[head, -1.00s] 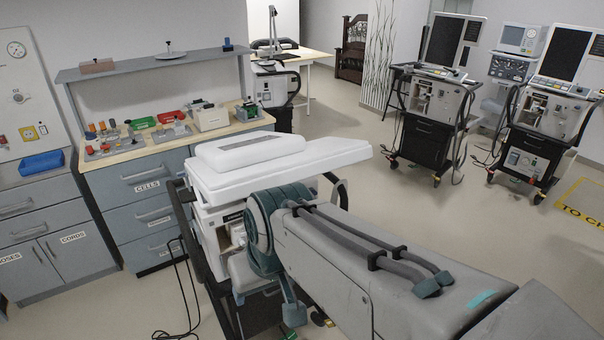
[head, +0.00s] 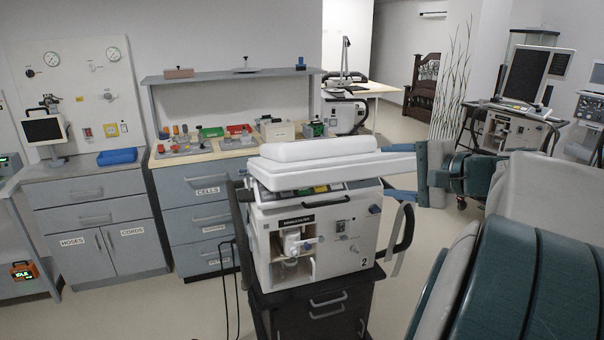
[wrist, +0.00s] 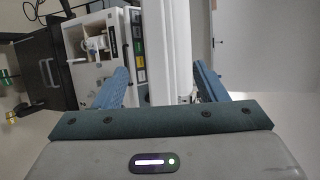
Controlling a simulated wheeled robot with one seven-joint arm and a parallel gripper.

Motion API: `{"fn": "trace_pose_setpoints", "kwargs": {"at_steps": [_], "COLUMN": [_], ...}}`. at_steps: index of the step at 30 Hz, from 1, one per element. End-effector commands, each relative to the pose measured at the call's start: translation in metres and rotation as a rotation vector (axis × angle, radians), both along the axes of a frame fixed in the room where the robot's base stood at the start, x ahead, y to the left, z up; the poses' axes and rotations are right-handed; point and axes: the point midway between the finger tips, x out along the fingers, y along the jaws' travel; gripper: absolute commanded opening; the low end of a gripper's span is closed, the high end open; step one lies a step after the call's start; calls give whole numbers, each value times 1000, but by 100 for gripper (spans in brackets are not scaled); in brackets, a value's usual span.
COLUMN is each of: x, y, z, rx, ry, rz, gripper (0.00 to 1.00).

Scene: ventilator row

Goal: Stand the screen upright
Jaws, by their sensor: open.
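The screen (head: 340,172) is a white flat panel with a thick padded back. It lies folded down, nearly flat, on top of ventilator number 2 (head: 312,242). My gripper (head: 392,170) is at the screen's right end, turned sideways. Its blue fingers are open, one above and one below the panel's edge. In the wrist view the white screen (wrist: 170,50) passes between the spread fingers of my gripper (wrist: 162,82). I cannot tell whether either finger touches it. The screen's display face is hidden.
The ventilator stands on a dark cart (head: 318,305) with a side handle. Behind it is a drawer bench (head: 205,205) with small parts and a shelf. A small monitor (head: 43,130) is at left. Other ventilators (head: 515,130) stand at right. Floor at front left is clear.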

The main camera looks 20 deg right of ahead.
Motion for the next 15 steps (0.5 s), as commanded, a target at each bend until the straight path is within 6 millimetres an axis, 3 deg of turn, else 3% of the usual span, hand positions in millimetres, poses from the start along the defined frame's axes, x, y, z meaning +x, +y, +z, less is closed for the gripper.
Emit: {"fn": "trace_pose_setpoints", "kwargs": {"at_steps": [15], "x": [90], "y": [38], "z": [-31], "rx": [2], "ry": [6], "rz": [4], "gripper": [65]}}
